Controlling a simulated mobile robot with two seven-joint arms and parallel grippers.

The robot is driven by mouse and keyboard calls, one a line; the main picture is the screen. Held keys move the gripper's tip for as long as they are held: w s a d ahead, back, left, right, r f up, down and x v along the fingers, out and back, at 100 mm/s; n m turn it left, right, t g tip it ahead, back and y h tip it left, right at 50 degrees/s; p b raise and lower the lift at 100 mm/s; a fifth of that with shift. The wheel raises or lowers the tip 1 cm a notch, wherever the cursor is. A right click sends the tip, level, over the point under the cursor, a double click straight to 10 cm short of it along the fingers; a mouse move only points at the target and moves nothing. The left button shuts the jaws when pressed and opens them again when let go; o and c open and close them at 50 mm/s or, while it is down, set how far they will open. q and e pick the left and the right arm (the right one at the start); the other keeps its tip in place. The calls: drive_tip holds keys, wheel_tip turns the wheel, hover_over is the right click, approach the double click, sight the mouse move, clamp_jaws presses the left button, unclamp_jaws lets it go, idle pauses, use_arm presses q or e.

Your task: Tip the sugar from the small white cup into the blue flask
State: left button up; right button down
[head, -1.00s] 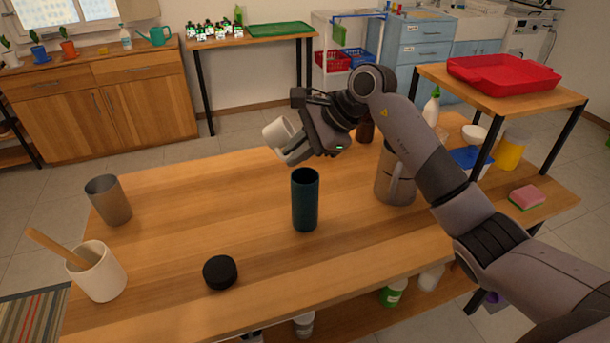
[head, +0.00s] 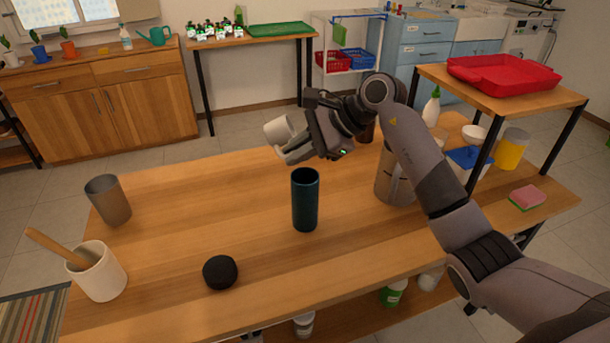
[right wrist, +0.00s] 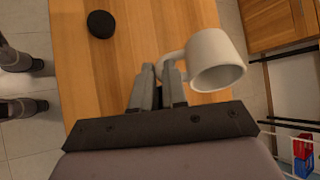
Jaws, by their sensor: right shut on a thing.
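The small white cup (head: 279,130) is held in the air by my right gripper (head: 290,150), above and a little left of the blue flask. In the right wrist view the fingers (right wrist: 170,76) are shut on the handle of the cup (right wrist: 212,58), and its mouth points toward the lower right of that picture. The sugar inside cannot be seen. The dark blue flask (head: 305,202) stands upright and open on the wooden table, apart from the cup. My left gripper is not in view.
A round black lid (head: 220,272) lies left of the flask. A metal cup (head: 109,201) and a white pot (head: 98,274) with a wooden stick stand at the left. A metal jug (head: 394,180) stands right of the flask. A raised shelf (head: 562,97) holds a red tray (head: 502,74).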

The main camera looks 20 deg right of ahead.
drive_tip(key=shift+y, duration=0.5)
drive_tip(key=y+b, duration=0.1)
drive_tip(key=b, duration=0.2)
drive_tip(key=t+y+b, duration=0.1)
drive_tip(key=b, duration=0.2)
drive_tip(key=d+y+b, duration=0.1)
drive_tip(key=y+b, duration=0.1)
drive_tip(key=b, duration=0.2)
drive_tip(key=shift+s+m+t, duration=0.1)
drive_tip(key=shift+m+t, duration=0.2)
drive_tip(key=shift+t, duration=0.1)
idle(1.8)
drive_tip(key=shift+y+b, duration=0.3)
drive_tip(key=shift+b, duration=0.15)
drive_tip(key=shift+y+b, duration=0.3)
drive_tip(key=shift+b, duration=0.3)
drive_tip(key=shift+t+b, duration=0.3)
drive_tip(key=shift+b, duration=0.1)
drive_tip(key=shift+d, duration=0.1)
